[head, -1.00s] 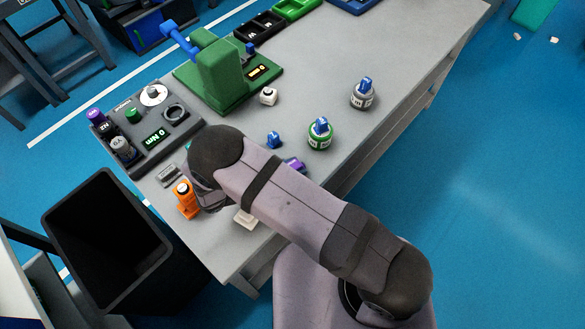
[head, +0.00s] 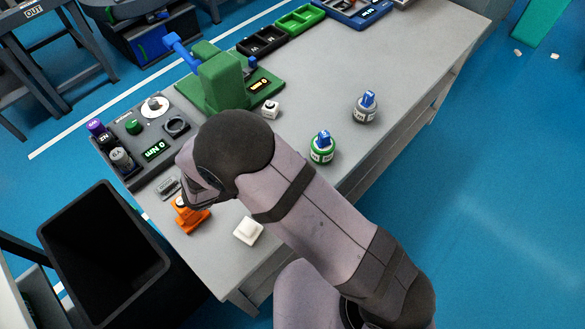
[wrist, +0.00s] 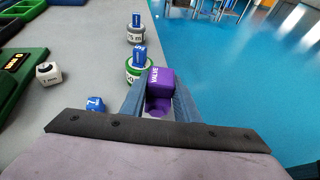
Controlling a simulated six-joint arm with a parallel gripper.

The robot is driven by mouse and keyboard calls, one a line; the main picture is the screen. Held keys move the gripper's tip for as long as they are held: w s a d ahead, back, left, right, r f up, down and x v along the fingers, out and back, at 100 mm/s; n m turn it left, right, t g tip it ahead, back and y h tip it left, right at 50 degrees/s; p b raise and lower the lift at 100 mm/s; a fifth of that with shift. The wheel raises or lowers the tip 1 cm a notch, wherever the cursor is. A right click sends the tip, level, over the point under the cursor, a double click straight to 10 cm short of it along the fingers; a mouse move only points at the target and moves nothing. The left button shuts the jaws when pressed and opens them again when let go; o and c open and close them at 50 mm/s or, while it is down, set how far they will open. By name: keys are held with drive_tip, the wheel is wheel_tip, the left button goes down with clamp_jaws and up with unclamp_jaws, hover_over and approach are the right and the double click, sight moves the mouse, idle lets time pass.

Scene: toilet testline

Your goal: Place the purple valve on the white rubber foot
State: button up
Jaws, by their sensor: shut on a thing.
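The purple valve (wrist: 160,82) is between the fingers of my gripper (wrist: 160,98) in the wrist view. My gripper is shut on it, and the lettering VALVE shows on its face. In the head view my arm hides both the fingers and the valve. A white block with a raised top, which looks like the white rubber foot (head: 248,230), sits on the grey table near its front edge. The foot is not visible in the wrist view.
An orange fixture (head: 190,215) stands left of the white foot. A green-ringed weight (head: 322,150) and a grey weight (head: 364,108) stand to the right. A blue piece (wrist: 95,103) lies near my gripper. A black bin (head: 105,245) stands beside the table.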

drive_tip(key=shift+s+a, duration=0.1)
drive_tip(key=shift+a, duration=0.2)
drive_tip(key=s+a+r+n+t+y+b, duration=0.35)
drive_tip(key=s+a+n+t+y, duration=0.2)
drive_tip(key=s+a, duration=0.75)
drive_tip(key=n, duration=0.2)
hover_over(246, 228)
drive_tip(key=shift+y, duration=0.45)
drive_tip(key=shift+f, duration=2.45)
drive_tip(key=shift+f, duration=0.1)
drive_tip(key=shift+f, duration=2)
